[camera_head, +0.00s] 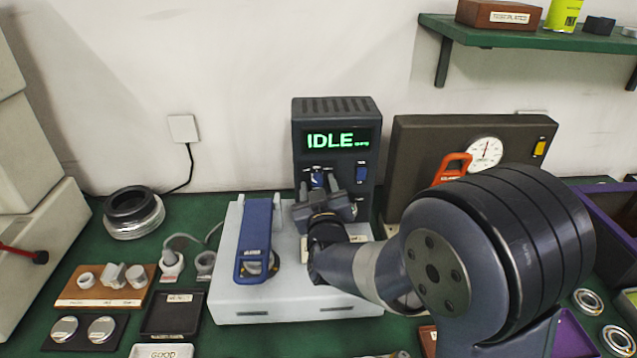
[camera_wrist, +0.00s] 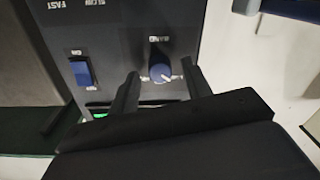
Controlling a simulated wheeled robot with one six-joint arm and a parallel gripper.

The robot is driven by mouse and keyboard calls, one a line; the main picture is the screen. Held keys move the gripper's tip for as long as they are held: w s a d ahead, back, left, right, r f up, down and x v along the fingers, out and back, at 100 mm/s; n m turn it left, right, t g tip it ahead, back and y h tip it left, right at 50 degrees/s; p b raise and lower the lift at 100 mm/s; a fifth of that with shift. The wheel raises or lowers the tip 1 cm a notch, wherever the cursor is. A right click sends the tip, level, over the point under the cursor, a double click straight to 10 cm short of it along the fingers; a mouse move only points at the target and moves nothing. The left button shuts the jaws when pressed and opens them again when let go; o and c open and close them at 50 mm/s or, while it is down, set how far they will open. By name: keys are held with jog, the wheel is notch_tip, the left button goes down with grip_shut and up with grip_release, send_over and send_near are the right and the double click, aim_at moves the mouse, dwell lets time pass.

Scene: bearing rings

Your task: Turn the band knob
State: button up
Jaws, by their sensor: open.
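The band knob (camera_wrist: 159,60) is a blue knob with a pale pointer line on the dark front of the instrument box. It also shows in the head view (camera_head: 317,179), partly covered by my gripper. My gripper (camera_head: 331,186) is open in front of the panel. In the wrist view my gripper (camera_wrist: 160,76) has one finger on each side of the knob, with visible gaps. How far the fingertips reach along the knob's depth is hard to tell.
A blue rocker switch (camera_wrist: 82,73) sits beside the knob. The box's display (camera_head: 336,139) reads IDLE. A pale fixture with a blue lever (camera_head: 255,226) stands in front, left of my arm. A dark gauge panel (camera_head: 415,142) stands at right.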

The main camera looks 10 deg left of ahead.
jog(key=shift+w+a, duration=0.1)
jog(key=shift+w, duration=0.3)
jog(key=c, duration=1)
